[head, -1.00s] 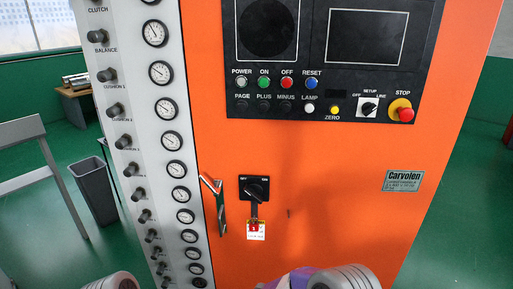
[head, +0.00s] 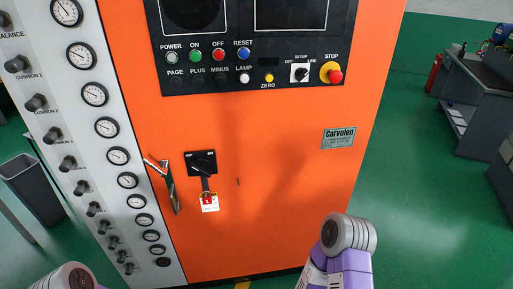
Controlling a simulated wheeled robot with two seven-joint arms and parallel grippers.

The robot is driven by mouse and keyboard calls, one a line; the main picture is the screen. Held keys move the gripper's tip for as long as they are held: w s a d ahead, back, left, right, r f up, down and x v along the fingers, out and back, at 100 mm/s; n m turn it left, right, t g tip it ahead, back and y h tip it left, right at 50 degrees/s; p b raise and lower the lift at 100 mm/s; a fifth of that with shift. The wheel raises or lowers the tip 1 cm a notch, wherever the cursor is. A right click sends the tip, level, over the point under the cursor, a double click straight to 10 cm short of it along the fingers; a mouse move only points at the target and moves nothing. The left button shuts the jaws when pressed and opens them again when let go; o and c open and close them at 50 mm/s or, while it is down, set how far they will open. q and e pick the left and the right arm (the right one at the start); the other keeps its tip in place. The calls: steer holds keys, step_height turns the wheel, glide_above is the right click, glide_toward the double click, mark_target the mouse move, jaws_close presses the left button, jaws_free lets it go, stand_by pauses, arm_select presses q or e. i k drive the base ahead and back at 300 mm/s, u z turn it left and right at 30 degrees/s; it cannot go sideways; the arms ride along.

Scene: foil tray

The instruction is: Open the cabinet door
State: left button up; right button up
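The orange cabinet door (head: 270,200) fills the middle of the head view and looks shut. A metal lever handle (head: 168,184) sits near its left edge. To the right of the handle is a black rotary switch (head: 202,163) with a red padlock-like piece and a white tag (head: 209,203) hanging below. Parts of my arms show at the bottom left and bottom centre-right, both apart from the handle. Neither of my grippers is in view.
A white panel (head: 112,180) with gauges and knobs stands left of the door. A black control panel (head: 262,75) with buttons is above. A grey bin (head: 30,185) stands at left, and a grey workbench (head: 475,85) at right. Green floor (head: 420,220) is open at right.

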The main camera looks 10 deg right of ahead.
mark_target(284, 154)
steer(key=z, duration=0.8)
steer(key=i, duration=0.4)
steer(key=u, duration=2.4)
